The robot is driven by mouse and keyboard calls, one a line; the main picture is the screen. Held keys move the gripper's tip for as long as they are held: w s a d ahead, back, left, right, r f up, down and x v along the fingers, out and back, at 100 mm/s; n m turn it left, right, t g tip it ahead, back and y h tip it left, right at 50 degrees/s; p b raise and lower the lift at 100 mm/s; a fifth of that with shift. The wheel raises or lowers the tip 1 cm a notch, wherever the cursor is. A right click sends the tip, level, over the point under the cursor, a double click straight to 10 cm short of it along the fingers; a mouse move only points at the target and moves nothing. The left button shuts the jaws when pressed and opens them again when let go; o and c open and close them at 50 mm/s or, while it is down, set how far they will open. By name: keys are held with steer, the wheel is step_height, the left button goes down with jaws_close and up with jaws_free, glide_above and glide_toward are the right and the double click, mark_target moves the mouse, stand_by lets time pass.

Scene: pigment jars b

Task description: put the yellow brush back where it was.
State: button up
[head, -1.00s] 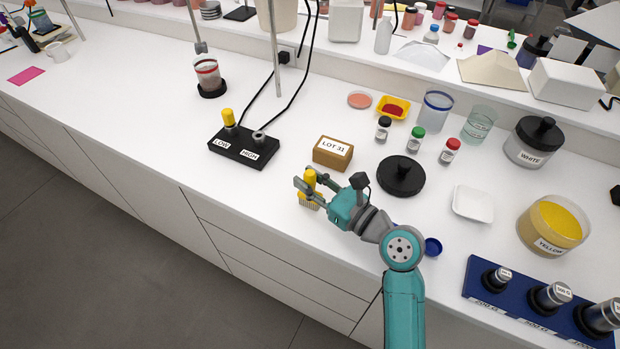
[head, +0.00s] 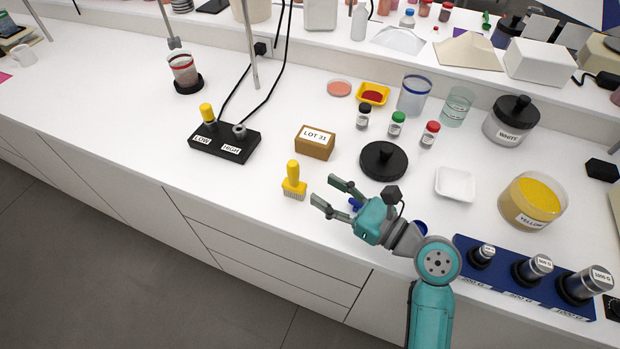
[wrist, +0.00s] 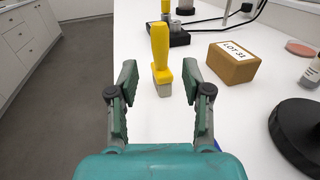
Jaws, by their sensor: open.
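The yellow brush (head: 293,182) stands upright on its bristles on the white bench, near the front edge. In the wrist view the brush (wrist: 160,50) stands beyond the fingertips, roughly between them, with its handle up. My gripper (head: 323,191) is open and empty, just to the right of the brush in the head view and apart from it. The open fingers also show in the wrist view (wrist: 160,78).
A LOT 31 box (head: 315,143) stands behind the brush. A black LOW/HIGH block (head: 225,143) with a yellow-topped peg is to its left. A black round lid (head: 384,160) lies right of the box. The bench front left of the brush is clear.

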steer(key=shift+v, duration=1.35)
